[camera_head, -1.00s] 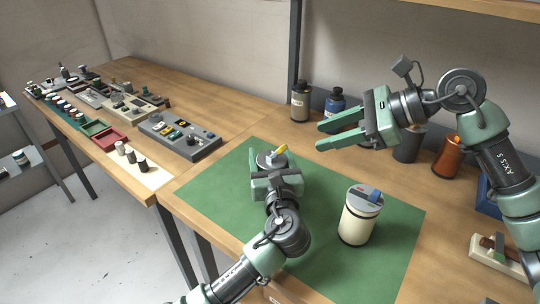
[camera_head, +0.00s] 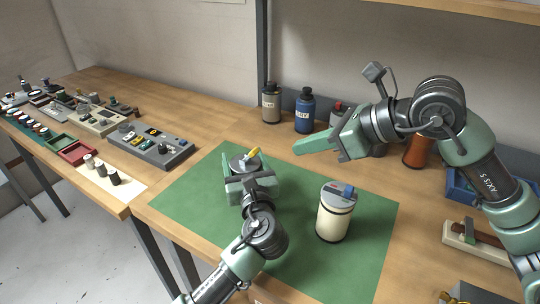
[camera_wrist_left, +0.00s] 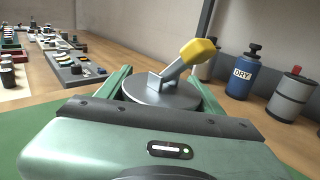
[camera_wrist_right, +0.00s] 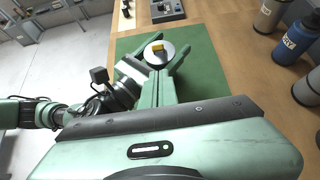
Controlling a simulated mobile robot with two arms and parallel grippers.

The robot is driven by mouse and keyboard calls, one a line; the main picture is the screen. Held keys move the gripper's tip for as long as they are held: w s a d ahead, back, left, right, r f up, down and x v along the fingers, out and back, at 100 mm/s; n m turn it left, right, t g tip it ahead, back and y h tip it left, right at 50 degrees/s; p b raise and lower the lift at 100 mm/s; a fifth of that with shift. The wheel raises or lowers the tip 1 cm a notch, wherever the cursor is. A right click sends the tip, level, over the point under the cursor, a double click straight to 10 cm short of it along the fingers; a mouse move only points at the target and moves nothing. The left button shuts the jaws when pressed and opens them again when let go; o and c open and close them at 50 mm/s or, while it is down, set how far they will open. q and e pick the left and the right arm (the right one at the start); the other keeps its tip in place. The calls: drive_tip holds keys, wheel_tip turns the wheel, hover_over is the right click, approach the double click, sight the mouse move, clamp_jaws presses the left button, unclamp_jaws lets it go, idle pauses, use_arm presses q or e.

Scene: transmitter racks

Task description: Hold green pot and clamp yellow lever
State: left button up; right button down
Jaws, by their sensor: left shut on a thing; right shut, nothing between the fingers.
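The pot's round grey lid (camera_head: 241,164) carries a lever with a yellow tip (camera_head: 254,152), which slants up and to the right. In the left wrist view the lid (camera_wrist_left: 160,94) sits between my fingers and the yellow lever (camera_wrist_left: 199,51) is raised at an angle. My left gripper (camera_head: 242,166) is shut around the pot, over the green mat. The pot's body is mostly hidden by the gripper. My right gripper (camera_head: 300,148) is shut and empty, to the right of the pot and apart from it. The lid (camera_wrist_right: 158,50) also shows beyond its fingertips in the right wrist view.
A cream canister (camera_head: 334,218) with a blue lever stands on the green mat (camera_head: 300,260), right of the left gripper. A grey bottle (camera_head: 271,105) and a blue bottle (camera_head: 304,112) stand along the back. A grey control box (camera_head: 150,148) sits at left.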

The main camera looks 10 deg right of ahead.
sight(250, 156)
drive_tip(key=x, duration=1)
